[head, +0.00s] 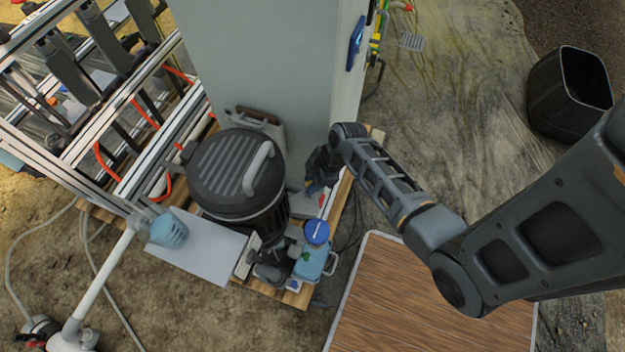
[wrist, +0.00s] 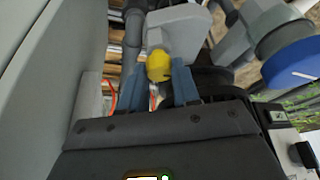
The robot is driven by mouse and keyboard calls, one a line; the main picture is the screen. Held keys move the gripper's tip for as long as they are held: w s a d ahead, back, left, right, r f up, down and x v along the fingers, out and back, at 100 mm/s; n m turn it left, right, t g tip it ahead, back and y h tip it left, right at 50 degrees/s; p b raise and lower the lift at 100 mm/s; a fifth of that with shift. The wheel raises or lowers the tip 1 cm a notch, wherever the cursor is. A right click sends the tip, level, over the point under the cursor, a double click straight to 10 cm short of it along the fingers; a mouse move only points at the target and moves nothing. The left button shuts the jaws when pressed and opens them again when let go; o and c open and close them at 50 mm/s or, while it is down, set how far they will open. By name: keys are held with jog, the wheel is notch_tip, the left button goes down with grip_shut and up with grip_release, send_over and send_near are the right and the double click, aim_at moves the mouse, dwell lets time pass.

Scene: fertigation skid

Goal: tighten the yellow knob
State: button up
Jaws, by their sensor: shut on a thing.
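The yellow knob (wrist: 159,66) is in the upper middle of the wrist view, in front of a light grey housing. My gripper (wrist: 160,78) has its two blue-grey fingers on the left and right sides of the knob and is shut on it. The fingers hide the knob's sides. In the head view my gripper (head: 317,183) reaches down between the grey cabinet and the black lidded canister, and the knob cannot be made out clearly there.
The black canister (head: 237,180) with a ribbed lid stands left of my gripper. The grey cabinet (head: 268,65) rises behind it. A blue-capped container (head: 316,232) stands in front. A wood-topped table (head: 435,300) is at the lower right, and a black bin (head: 570,95) stands farther right.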

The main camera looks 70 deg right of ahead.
grip_shut()
jog(key=shift+m, duration=0.3)
jog(key=m+p, duration=0.1)
jog(key=m+h+p, duration=0.1)
jog(key=m, duration=0.1)
jog(key=shift+a+r+m+h, duration=0.1)
jog(key=shift+a+m+h, duration=0.05)
jog(key=shift+m+h, duration=0.15)
jog(key=m+h+p, duration=0.1)
jog(key=m, duration=0.1)
jog(key=m+h+p, duration=0.1)
jog(key=m, duration=0.2)
jog(key=shift+a, duration=0.1)
jog(key=m, duration=0.2)
jog(key=m+h, duration=0.1)
jog(key=m, duration=0.2)
jog(key=shift+a+g+h, duration=0.1)
jog(key=shift+g+h, duration=0.2)
jog(key=m, duration=0.2)
jog(key=m+g+h+b, duration=0.1)
jog(key=m, duration=0.1)
jog(key=shift+w+a+m+g, duration=0.1)
jog(key=shift+w+m+g, duration=0.05)
jog(key=shift+m+g, duration=0.15)
